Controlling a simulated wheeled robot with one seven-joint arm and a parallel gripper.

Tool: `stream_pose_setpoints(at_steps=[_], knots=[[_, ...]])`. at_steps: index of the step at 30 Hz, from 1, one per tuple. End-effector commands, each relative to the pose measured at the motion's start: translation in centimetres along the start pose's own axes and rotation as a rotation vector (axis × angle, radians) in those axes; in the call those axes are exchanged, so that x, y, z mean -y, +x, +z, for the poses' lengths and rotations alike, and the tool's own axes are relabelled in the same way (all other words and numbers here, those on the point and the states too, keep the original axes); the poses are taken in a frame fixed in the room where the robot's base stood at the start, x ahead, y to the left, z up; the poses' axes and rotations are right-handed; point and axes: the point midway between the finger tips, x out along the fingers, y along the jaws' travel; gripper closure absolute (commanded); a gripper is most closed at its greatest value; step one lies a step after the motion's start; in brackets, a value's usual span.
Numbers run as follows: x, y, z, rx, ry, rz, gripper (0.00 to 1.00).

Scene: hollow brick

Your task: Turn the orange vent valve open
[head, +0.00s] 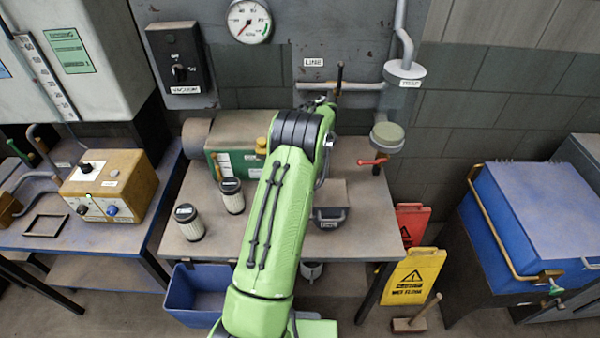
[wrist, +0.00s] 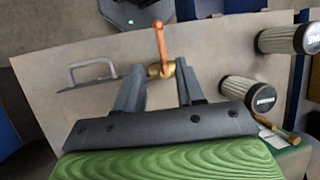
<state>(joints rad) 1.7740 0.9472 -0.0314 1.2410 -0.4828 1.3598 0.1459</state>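The orange vent valve shows in the wrist view as an orange lever (wrist: 160,42) on a brass hub (wrist: 166,70). The lever points up in that picture, across the table's edge. My gripper (wrist: 158,76) is open, its two dark fingers spread on either side of the hub. Gaps show between the fingers and the brass, though I cannot tell the depth between them. In the head view I cannot make out this valve or my fingertips; my green arm covers that part of the table.
Two ribbed filter canisters (head: 232,195) (head: 189,222) stand left of my arm on the workbench (head: 225,250). A green pump (head: 235,140) sits behind. A grey handle (head: 329,217) is right of my arm. A red lever (head: 373,161) hangs below the trap. A blue bin (head: 195,290) stands below.

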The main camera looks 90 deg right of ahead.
Motion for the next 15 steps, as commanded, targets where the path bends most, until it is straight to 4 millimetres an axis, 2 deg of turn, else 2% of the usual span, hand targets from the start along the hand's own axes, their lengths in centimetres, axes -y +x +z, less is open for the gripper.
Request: stream_pose_setpoints(at_steps=[1, 3, 6, 10, 15], knots=[[0.0, -1.7, 0.0, -0.006, -0.001, -0.001, 0.62], [0.0, -3.6, 0.0, -0.005, 0.000, 0.000, 0.62], [0.1, -5.5, 0.0, -0.003, 0.000, -0.001, 0.62], [0.1, -6.9, 0.0, -0.001, 0.000, 0.000, 0.62], [0.0, -7.0, 0.0, 0.001, 0.001, 0.000, 0.62]])
